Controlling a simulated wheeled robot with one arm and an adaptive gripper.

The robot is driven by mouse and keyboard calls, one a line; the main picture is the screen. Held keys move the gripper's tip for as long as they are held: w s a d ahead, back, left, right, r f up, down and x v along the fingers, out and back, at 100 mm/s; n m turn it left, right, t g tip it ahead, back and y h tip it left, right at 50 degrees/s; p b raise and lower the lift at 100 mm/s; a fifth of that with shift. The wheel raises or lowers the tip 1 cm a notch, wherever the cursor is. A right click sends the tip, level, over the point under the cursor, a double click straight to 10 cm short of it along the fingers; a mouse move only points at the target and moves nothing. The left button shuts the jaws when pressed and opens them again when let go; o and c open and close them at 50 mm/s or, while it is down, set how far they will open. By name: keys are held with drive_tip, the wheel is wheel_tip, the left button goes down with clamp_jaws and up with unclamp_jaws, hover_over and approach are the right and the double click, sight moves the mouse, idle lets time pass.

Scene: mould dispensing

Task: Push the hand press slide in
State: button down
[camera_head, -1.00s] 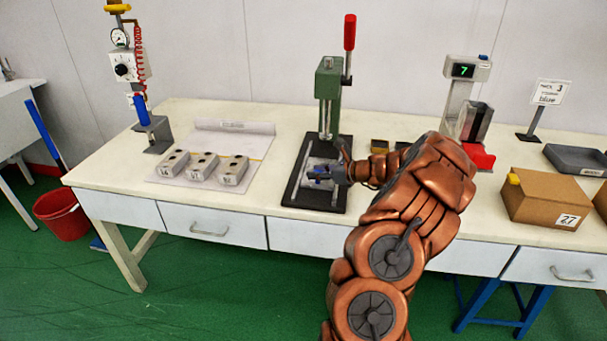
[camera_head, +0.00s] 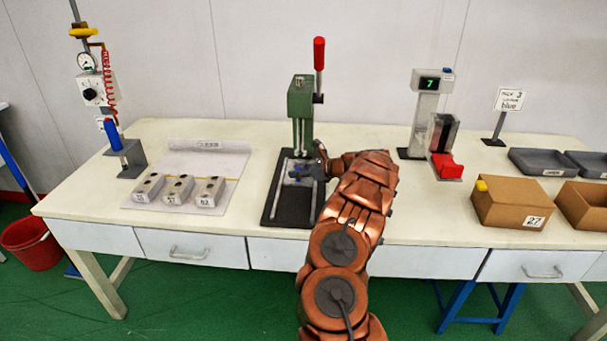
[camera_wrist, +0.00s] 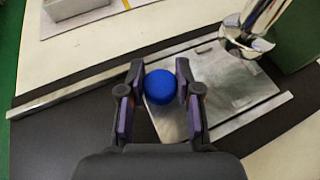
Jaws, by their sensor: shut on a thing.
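The hand press (camera_head: 301,97) is green with a red-tipped lever (camera_head: 319,55) standing upright, on a dark base (camera_head: 272,212). Its slide is a flat silver plate (camera_wrist: 230,88) between two metal rails, with a round blue knob (camera_wrist: 159,87) at its near end. My gripper (camera_wrist: 161,88) has its two fingers closed on either side of the blue knob. The plate's far part lies under the shiny press ram (camera_wrist: 243,38).
Several grey mould blocks (camera_head: 177,190) lie on a sheet left of the press. To the right stand a display unit reading 7 (camera_head: 429,85), a red-fronted holder (camera_head: 446,165), a cardboard box marked 27 (camera_head: 510,206) and grey trays (camera_head: 543,162). The table front before the blocks is clear.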

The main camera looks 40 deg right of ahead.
drive_tip(key=shift+d, duration=0.25)
drive_tip(key=c, duration=1)
unclamp_jaws()
drive_tip(key=shift+o, duration=1.1)
drive_tip(key=shift+w, duration=0.1)
drive_tip(key=v, duration=1.2)
drive_tip(key=shift+a, duration=0.1)
